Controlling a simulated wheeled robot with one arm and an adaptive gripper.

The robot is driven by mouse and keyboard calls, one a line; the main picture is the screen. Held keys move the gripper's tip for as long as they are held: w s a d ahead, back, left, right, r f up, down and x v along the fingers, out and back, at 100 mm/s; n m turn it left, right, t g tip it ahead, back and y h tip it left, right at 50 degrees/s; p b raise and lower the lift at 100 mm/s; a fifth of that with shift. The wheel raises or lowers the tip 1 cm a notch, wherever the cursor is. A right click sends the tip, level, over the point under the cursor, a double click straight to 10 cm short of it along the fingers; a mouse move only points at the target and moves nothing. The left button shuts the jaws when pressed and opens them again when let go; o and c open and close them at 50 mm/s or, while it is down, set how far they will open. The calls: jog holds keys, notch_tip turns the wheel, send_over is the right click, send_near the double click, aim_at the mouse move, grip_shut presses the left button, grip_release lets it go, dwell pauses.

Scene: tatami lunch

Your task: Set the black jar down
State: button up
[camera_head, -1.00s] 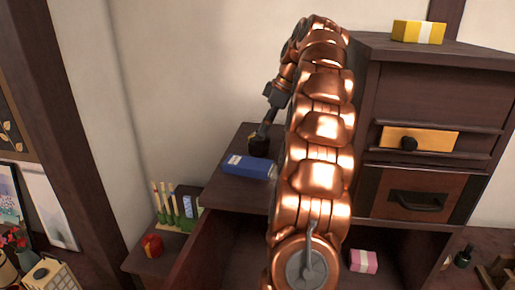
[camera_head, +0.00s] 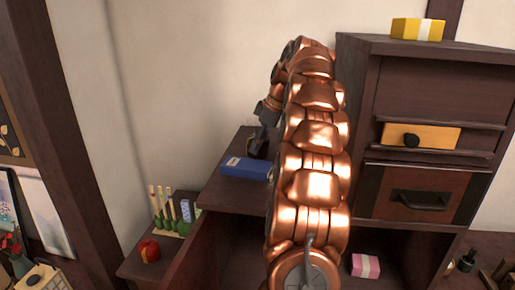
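My gripper (camera_head: 260,143) is small and far off in the head view, left of my copper arm. It points down at the top of the low dark cabinet (camera_head: 226,193), just behind a blue box (camera_head: 246,167). A dark shape with a brownish patch shows at the fingertips. It may be the black jar, but I cannot tell it apart from the dark fingers. I cannot see whether the fingers are open or shut, or whether anything there touches the cabinet top.
A taller cabinet (camera_head: 440,75) with drawers stands right, with a yellow box (camera_head: 418,29) on top. A pink box (camera_head: 365,265) lies low beside my arm. A red apple-like object (camera_head: 150,250) and upright sticks in a green holder (camera_head: 181,230) stand on a lower shelf at left.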

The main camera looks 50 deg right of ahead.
aim_at(251, 139)
jog(key=shift+w+a+f, duration=0.15)
jog(key=shift+w+f, duration=0.05)
jog(key=shift+f, duration=0.45)
jog(key=c, duration=1.5)
jog(key=shift+r, duration=0.1)
jog(key=shift+r+b, duration=0.45)
jog(key=shift+r, duration=1.25)
jog(key=shift+c, duration=0.2)
jog(key=shift+s+a+b, duration=0.25)
jog(key=shift+a+b, duration=0.1)
jog(key=shift+a, duration=0.5)
jog(key=shift+s+a+b, duration=0.25)
jog(key=shift+a+b, duration=0.05)
jog(key=shift+a, duration=0.5)
jog(key=s+a+b, duration=0.1)
jog(key=a, duration=0.3)
jog(key=s+a+r+b, duration=0.1)
jog(key=a, duration=0.3)
jog(key=s+a+b, duration=0.1)
jog(key=a, duration=0.3)
jog(key=shift+s+r+b, duration=0.25)
jog(key=shift+b, duration=0.05)
